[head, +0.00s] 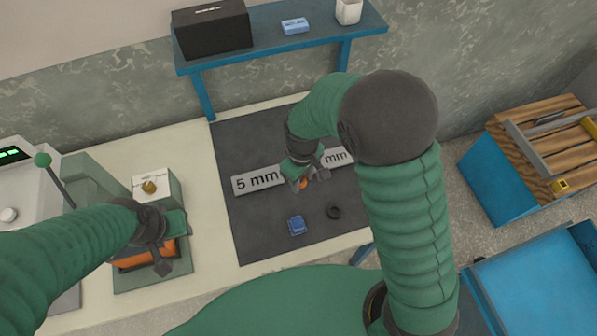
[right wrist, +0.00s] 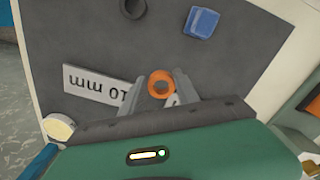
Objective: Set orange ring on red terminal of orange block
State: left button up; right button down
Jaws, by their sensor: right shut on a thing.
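The orange ring (head: 303,184) is between the fingertips of my right gripper (head: 309,180), over the dark mat near the mm labels. In the right wrist view the ring (right wrist: 161,72) shows its open hole, and the right gripper (right wrist: 160,92) is shut on it. An orange block (head: 138,262) lies at the left of the head view in a green holder, partly covered by my left gripper (head: 158,262). The left fingers are at its right end; whether they hold it is unclear. I cannot make out the block's red terminal.
On the dark mat (head: 240,144) are a blue block (head: 297,226), a black ring (head: 334,212) and label strips (head: 258,180). A blue shelf (head: 268,44) spans the back.

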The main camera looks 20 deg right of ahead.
aim_at(302, 194)
jog(key=f, duration=0.6)
jog(key=shift+d, duration=0.2)
jog(key=shift+f, duration=0.15)
jog(key=c, duration=0.9)
grip_release()
jog(key=shift+a, duration=0.1)
